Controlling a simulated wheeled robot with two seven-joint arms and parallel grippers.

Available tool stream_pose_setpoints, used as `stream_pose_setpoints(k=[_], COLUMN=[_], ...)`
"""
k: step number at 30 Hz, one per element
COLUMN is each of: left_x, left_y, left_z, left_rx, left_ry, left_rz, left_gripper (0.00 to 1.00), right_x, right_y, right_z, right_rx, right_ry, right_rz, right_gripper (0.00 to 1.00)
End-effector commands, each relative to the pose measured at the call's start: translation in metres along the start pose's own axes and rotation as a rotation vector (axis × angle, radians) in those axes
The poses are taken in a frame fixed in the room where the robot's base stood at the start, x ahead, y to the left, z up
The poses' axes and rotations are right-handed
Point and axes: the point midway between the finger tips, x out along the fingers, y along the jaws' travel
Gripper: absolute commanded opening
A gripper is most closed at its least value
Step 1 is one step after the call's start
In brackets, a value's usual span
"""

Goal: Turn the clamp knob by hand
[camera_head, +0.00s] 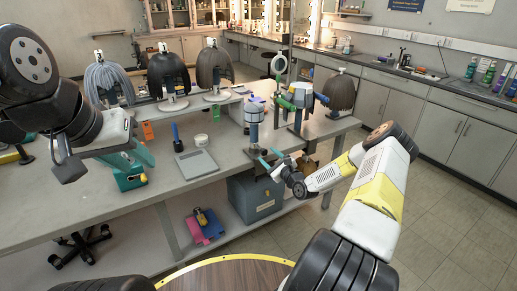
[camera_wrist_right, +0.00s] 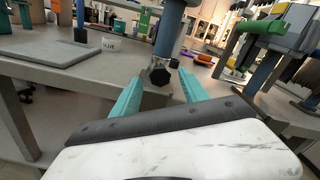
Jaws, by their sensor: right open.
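The clamp knob (camera_wrist_right: 158,75) is a dark, lobed knob at the table's front edge, below a blue post (camera_wrist_right: 170,30). The post also shows in the head view (camera_head: 254,133), under a grey-white cylinder. My right gripper (camera_head: 270,159) is at the table edge by the post's foot. In the right wrist view its teal fingers are open, with the knob seen in the gap between the tips; contact cannot be told. My left gripper (camera_head: 134,166) is over the left part of the table; its teal parts show, but its finger gap is unclear.
A grey flat plate (camera_head: 197,164) lies on the table, with a blue upright tool left of it. A green and grey device on a stand (camera_head: 300,98) is right of the post. A grey box (camera_head: 256,196) sits beneath.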

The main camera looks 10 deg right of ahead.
Motion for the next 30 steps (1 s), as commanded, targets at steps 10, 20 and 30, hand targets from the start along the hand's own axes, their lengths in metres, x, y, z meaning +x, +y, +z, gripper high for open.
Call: stream_pose_setpoints(k=[10,20,30], left_x=[0.0,0.0,0.0], left_y=[0.0,0.0,0.0], left_z=[0.0,0.0,0.0], left_rx=[0.0,0.0,0.0], left_ry=[0.0,0.0,0.0], left_rz=[0.0,0.0,0.0], left_gripper=[0.36,0.36,0.36], right_x=[-0.036,-0.05,-0.064], right_y=[0.0,0.0,-0.001], right_z=[0.0,0.0,-0.001], right_rx=[0.001,-0.002,0.0], right_ry=[0.001,-0.001,0.002], right_rz=[-0.001,0.0,-0.002], right_gripper=[0.52,0.52,0.52])
